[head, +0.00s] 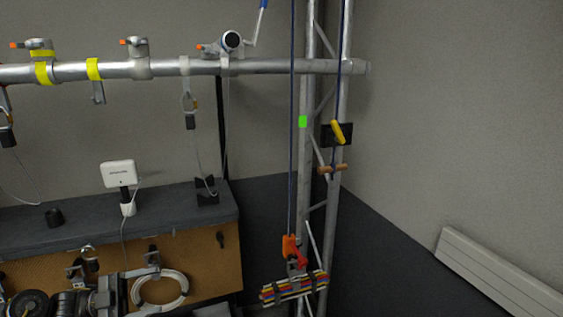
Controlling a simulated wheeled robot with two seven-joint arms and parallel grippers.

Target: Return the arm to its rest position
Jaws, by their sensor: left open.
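My left gripper (148,292) is at the bottom left, with its dark arm coming in from the left edge. Its two fingers point right and are spread apart, and it is open. A coil of white cable (178,291) shows between and beyond the fingertips. I cannot tell from this view whether the fingers touch the coil; nothing appears gripped. The lower part of the arm is cut off by the frame's bottom edge. My right gripper is not in view.
A brown-fronted bench (215,262) with a grey top stands behind the gripper, carrying a white device (118,174). A horizontal pipe (200,67) with clamps runs above. An upright truss (305,190) with a bundle of coloured cables (293,287) stands right.

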